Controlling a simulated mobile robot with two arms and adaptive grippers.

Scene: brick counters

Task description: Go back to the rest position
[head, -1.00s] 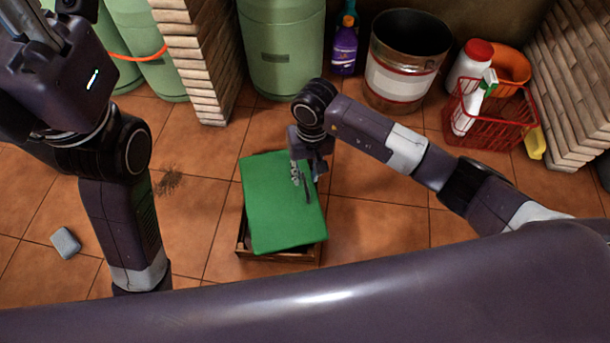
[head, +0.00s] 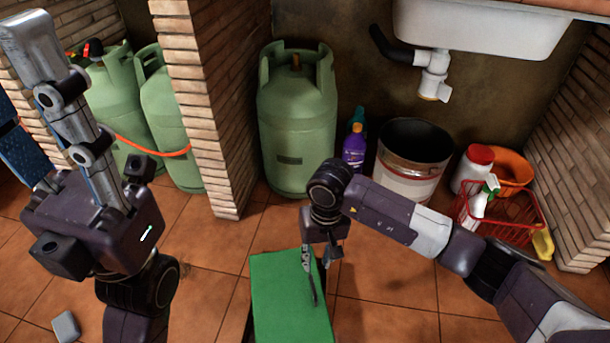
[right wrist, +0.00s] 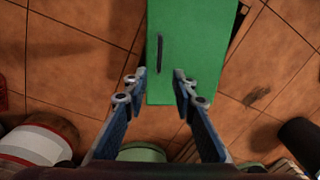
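My right gripper (head: 320,258) hangs above a green board (head: 288,300) on the floor, fingers pointing down. In the right wrist view its two blue-padded fingers (right wrist: 159,84) are apart with nothing between them. The green board also shows there (right wrist: 200,45), with a dark slot or handle on it. I cannot tell the exact height of the fingers above it. My left gripper (head: 32,95) is raised at the left of the head view, its fingers pointing up. A silver finger and a blue pad show apart, with nothing seen held.
Green gas cylinders (head: 297,125) stand by a brick pillar (head: 205,110). A metal bucket (head: 408,165), purple bottle (head: 354,150) and red basket (head: 500,215) are along the back wall under a white sink (head: 480,25). A grey block (head: 66,326) lies on the tiles.

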